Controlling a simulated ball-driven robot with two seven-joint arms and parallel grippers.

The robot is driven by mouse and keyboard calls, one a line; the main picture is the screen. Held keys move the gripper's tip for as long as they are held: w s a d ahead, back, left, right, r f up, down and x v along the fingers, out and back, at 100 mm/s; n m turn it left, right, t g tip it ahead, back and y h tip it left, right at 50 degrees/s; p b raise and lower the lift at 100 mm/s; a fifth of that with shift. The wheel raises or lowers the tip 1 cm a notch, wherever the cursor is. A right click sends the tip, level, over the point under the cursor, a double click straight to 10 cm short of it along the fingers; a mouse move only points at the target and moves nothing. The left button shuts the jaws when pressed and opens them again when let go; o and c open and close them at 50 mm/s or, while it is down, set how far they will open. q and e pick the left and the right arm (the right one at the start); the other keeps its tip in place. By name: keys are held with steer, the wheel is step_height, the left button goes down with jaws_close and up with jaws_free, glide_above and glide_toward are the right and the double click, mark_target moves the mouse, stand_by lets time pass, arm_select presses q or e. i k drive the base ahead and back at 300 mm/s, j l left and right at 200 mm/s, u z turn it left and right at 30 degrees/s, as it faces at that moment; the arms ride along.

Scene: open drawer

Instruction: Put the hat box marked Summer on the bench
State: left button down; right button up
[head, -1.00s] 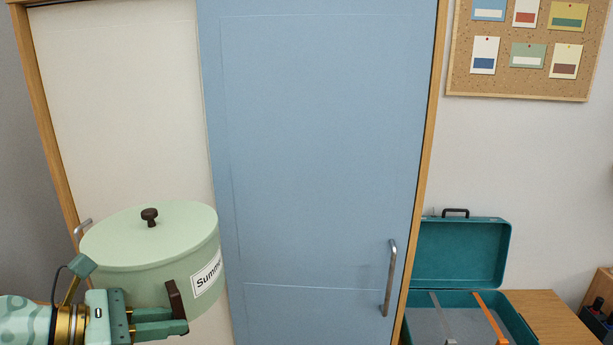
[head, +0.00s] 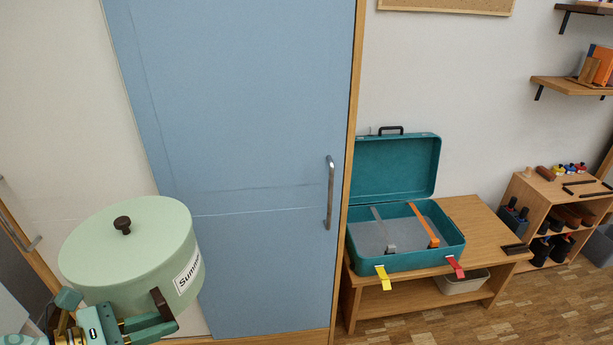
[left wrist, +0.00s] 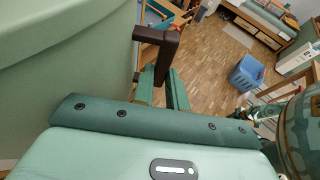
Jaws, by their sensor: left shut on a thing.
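The pale green round hat box (head: 128,258) is at the lower left of the head view, with a dark knob on its lid and a white label that reads "Summe", its end cut off by the curve. Its green side fills the left of the left wrist view (left wrist: 60,55). My left gripper (head: 158,324) is shut on the dark brown handle (head: 161,303) at the box's side and holds the box up, roughly level. The handle also shows in the left wrist view (left wrist: 157,40). The wooden bench (head: 482,218) stands at the right, by the wall. My right gripper is not in view.
An open teal suitcase (head: 400,265) covers the bench's left part; bare wood shows to its right, with a small dark object (head: 515,249) at the end. A blue wardrobe door (head: 240,150) is behind the box. A shelf unit (head: 545,190) stands farther right.

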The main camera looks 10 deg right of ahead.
mark_target(475, 229)
steer(key=z, duration=1.95)
steer(key=i+l+z, duration=0.3)
steer(key=i, duration=0.45)
steer(key=i+j+z, duration=0.1)
steer(key=i+z, duration=0.15)
steer(key=i, duration=2.5)
steer(key=i+u, duration=0.1)
steer(key=u, duration=0.3)
steer(key=i+u, duration=0.15)
steer(key=u, duration=0.25)
steer(key=l+u, duration=0.15)
steer(key=u, duration=0.25)
steer(key=i+l+u, duration=0.1)
steer(key=u, duration=0.7)
steer(key=i+l, duration=0.05)
